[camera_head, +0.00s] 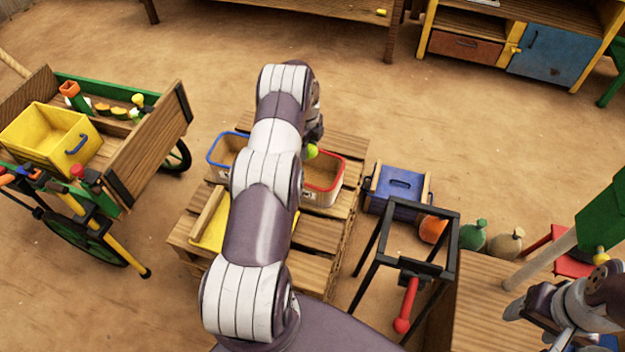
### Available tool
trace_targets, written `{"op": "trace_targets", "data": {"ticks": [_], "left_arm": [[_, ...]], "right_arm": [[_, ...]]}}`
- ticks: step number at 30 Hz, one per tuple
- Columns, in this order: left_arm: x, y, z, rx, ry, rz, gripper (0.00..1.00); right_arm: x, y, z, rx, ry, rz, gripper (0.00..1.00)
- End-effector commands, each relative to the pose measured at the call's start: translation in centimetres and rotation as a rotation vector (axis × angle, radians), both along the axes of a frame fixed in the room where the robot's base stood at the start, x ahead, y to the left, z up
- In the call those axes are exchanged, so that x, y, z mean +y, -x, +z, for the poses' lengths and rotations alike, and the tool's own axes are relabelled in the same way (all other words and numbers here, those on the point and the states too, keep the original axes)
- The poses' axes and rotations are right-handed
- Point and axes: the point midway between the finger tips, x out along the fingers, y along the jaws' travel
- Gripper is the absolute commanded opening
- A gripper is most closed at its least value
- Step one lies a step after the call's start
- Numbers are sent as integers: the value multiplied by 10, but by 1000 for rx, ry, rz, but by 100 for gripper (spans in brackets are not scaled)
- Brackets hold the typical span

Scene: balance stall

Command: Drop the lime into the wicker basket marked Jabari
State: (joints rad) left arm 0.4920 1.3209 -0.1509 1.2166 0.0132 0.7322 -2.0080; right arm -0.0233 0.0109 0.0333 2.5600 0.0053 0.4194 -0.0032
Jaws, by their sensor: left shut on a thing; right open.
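The lime (311,152) is a small yellow-green ball in my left gripper (313,145), held over the pallet near the left end of the red-rimmed basket. My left arm runs up the middle of the picture and hides most of the gripper's fingers. The red-rimmed wicker basket (338,163) has a small white label on its near side, too small to read. A blue-rimmed wicker basket (214,146) stands left of the arm, partly hidden by it; I see no readable name. My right gripper (532,322) is at the lower right, open, away from the baskets.
Both baskets stand on a wooden pallet (325,243), with a yellow object (210,226) at its left side. A blue crate (398,188) and a black frame with a red handle (408,300) are to the right. A cart (140,160) stands left. Sandy floor behind is clear.

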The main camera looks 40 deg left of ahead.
Motion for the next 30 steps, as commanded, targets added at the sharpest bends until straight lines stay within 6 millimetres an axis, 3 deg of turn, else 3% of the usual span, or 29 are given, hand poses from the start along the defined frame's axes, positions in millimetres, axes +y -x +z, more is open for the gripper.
{"op": "trace_targets", "data": {"ticks": [5, 18, 26, 27, 29, 30], "left_arm": [[11, 0, -2, -4, 2, -70, 21], [10, 0, -57, -5, 1, -70, 21], [10, 0, -56, -5, 1, -70, 21], [10, 0, -56, -5, 1, -70, 64], [10, 0, -56, -5, 1, -70, 80], [10, 0, -56, -5, 1, -70, 80]], "right_arm": [[0, 0, -5, 0, 0, 0, 65], [0, 0, -39, 0, 0, 0, 65], [0, 0, -38, 0, 0, 0, 65], [0, 0, -38, 0, 0, 0, 65], [0, 0, -38, 0, 0, 0, 65], [0, 0, -38, 0, 0, 0, 65]]}}
